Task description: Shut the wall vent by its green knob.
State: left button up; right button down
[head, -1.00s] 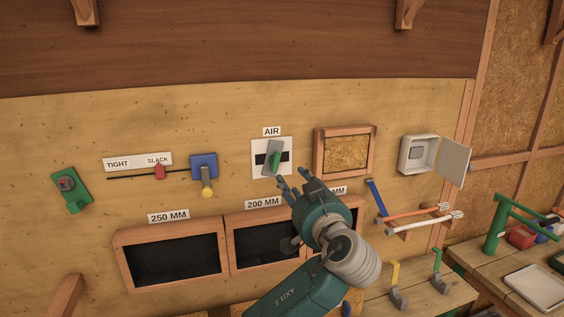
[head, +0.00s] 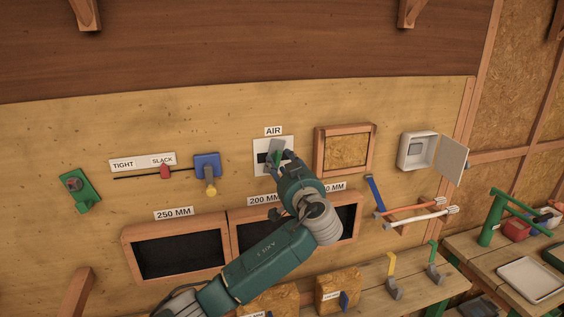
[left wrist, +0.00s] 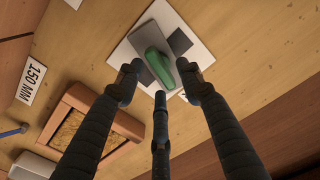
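The wall vent is a white plate (head: 259,146) under the AIR label, with a tilted grey cover (head: 275,145) on it. Dark openings show beside the cover on both sides in the left wrist view, where the plate (left wrist: 123,52) is also seen. The green knob (left wrist: 158,66) stands out from the cover (left wrist: 160,25). In the head view it is mostly hidden by my fingers. My left gripper (head: 282,157) is at the vent. In the left wrist view its fingers (left wrist: 160,84) are spread apart around the near end of the knob, with no clear grip. My right gripper is not in view.
A wood-framed insulation panel (head: 344,126) and an open white box (head: 417,150) are to the right. A blue slider block (head: 207,165) is to the left. Framed dark recesses (head: 180,256) lie below, and a bench (head: 412,293) with hooks stands at lower right.

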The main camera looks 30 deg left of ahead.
pick_arm(q)
grip_shut()
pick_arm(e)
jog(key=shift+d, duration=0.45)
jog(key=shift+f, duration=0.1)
pick_arm(q)
jog(key=m, duration=1)
jog(key=f+m, duration=0.1)
jog(key=m, duration=0.4)
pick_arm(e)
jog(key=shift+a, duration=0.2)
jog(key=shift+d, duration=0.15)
pick_arm(q)
grip_release()
